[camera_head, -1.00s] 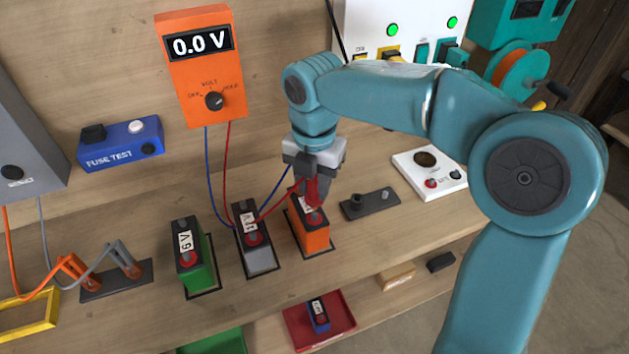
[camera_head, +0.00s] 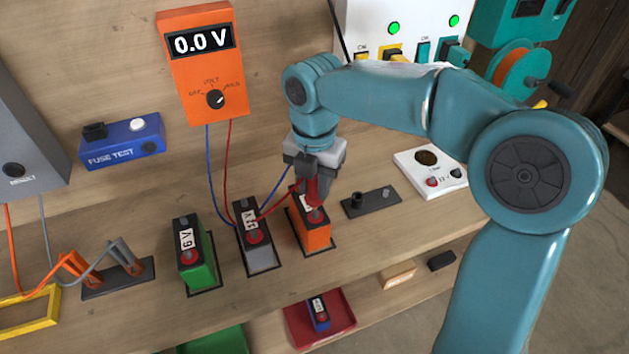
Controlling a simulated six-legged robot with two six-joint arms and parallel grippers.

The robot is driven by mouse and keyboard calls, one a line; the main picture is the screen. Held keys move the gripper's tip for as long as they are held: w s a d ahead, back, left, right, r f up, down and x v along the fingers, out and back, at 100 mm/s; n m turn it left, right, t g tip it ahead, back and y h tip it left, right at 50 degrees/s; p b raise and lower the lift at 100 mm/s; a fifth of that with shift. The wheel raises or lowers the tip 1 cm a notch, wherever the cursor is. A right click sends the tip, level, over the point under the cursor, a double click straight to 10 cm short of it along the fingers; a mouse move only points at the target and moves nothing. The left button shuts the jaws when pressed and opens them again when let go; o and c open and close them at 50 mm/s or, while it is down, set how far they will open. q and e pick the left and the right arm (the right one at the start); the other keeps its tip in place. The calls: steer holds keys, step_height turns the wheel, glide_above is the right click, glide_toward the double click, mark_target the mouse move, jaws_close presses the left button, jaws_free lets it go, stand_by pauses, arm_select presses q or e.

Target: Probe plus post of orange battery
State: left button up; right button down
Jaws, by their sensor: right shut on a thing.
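The orange battery (camera_head: 318,238) stands on the bench, right of the grey battery. My right gripper (camera_head: 318,178) is directly above it, shut on the red probe (camera_head: 316,192), which points down at the battery top. The probe tip is close to the red-ringed post (camera_head: 316,215); I cannot tell whether they touch. A red lead runs from the probe to the orange meter (camera_head: 203,75), whose display reads 0.0 V. A blue lead runs from the meter and up behind my right gripper; its end is hidden. My left gripper is not in view.
The grey battery (camera_head: 261,258) and green battery (camera_head: 192,275) stand to the left. A dark plate (camera_head: 370,202) and a white panel (camera_head: 420,165) lie to the right. A red tray (camera_head: 335,336) with a blue battery (camera_head: 317,312) sits below the front edge.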

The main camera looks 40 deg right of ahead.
steer(key=shift+f+b, duration=0.3)
steer(key=shift+f, duration=0.2)
stand_by(0.7)
steer(key=shift+s+f, duration=0.1)
steer(key=shift+f, duration=0.1)
stand_by(1.8)
step_height(320, 180, up, 7)
steer(key=p, duration=0.6)
steer(key=shift+f, duration=0.2)
steer(key=shift+r+p, duration=0.45)
steer(key=shift+p, duration=0.1)
steer(key=shift+f, duration=0.1)
steer(key=shift+w, duration=0.25)
